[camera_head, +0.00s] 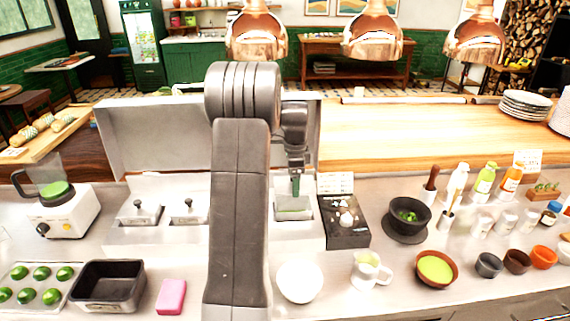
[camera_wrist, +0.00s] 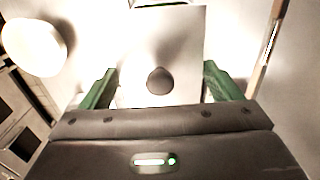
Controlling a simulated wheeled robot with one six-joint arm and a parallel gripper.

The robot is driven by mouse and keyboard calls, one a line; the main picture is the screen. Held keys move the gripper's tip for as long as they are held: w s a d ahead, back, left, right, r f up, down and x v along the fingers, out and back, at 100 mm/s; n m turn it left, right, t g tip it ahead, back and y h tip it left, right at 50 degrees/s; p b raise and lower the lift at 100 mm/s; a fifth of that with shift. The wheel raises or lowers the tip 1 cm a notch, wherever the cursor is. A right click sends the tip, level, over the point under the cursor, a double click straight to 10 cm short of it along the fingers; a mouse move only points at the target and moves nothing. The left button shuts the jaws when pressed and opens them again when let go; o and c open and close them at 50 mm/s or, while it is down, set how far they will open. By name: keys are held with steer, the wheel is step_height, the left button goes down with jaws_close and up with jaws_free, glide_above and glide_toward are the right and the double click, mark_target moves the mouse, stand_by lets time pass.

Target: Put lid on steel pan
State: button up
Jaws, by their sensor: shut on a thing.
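My gripper (camera_wrist: 160,85) has its green fingers at the two side edges of a rectangular steel lid (camera_wrist: 185,35) and is shut on it. The lid's dark round knob (camera_wrist: 160,80) shows between the fingers in the wrist view. In the head view my gripper (camera_head: 295,188) points down over a steel piece (camera_head: 292,213) in the counter, right of my arm. I cannot tell there where the lid ends and the pan starts, or whether they touch. Two more knobbed steel lids (camera_head: 139,212) (camera_head: 188,210) sit in the counter to the left.
A black box (camera_head: 345,234) stands just right of my gripper, with a dark bowl (camera_head: 408,216) beyond it. A white bowl (camera_head: 300,281) and a white jug (camera_head: 370,271) stand in front. A raised steel panel (camera_head: 155,133) stands behind. Copper lamps (camera_head: 372,35) hang above.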

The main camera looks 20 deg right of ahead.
steer(key=shift+w, duration=0.45)
steer(key=shift+s+f+b, duration=0.2)
steer(key=shift+f+b, duration=0.2)
steer(key=shift+f, duration=0.2)
steer(key=shift+f+b, duration=1.75)
steer(key=shift+f, duration=1.15)
steer(key=shift+w+f, duration=0.1)
steer(key=shift+f, duration=0.1)
steer(key=o, duration=0.9)
steer(key=shift+c, duration=0.2)
